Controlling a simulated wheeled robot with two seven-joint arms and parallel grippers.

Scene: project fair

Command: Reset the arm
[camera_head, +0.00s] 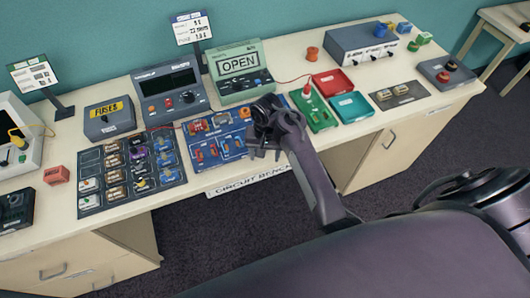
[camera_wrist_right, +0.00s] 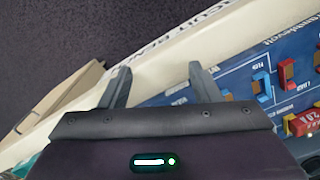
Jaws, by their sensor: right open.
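My right arm reaches in from the lower right of the head view. Its gripper (camera_head: 262,153) is over the front edge of the bench, beside the blue circuit board (camera_head: 238,154). In the right wrist view the two fingers of the right gripper (camera_wrist_right: 158,88) stand apart with nothing between them. The blue board (camera_wrist_right: 225,75) lies to the right there, with the bench's front edge below the fingers. My left gripper does not show in the head view.
The long bench (camera_head: 285,70) holds a dark component tray (camera_head: 152,187), a meter (camera_head: 172,93), an OPEN display (camera_head: 240,71), a green board (camera_head: 313,108), red (camera_head: 333,83) and teal (camera_head: 350,107) trays, and a grey power box (camera_head: 362,50). Dark floor (camera_head: 240,240) lies in front.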

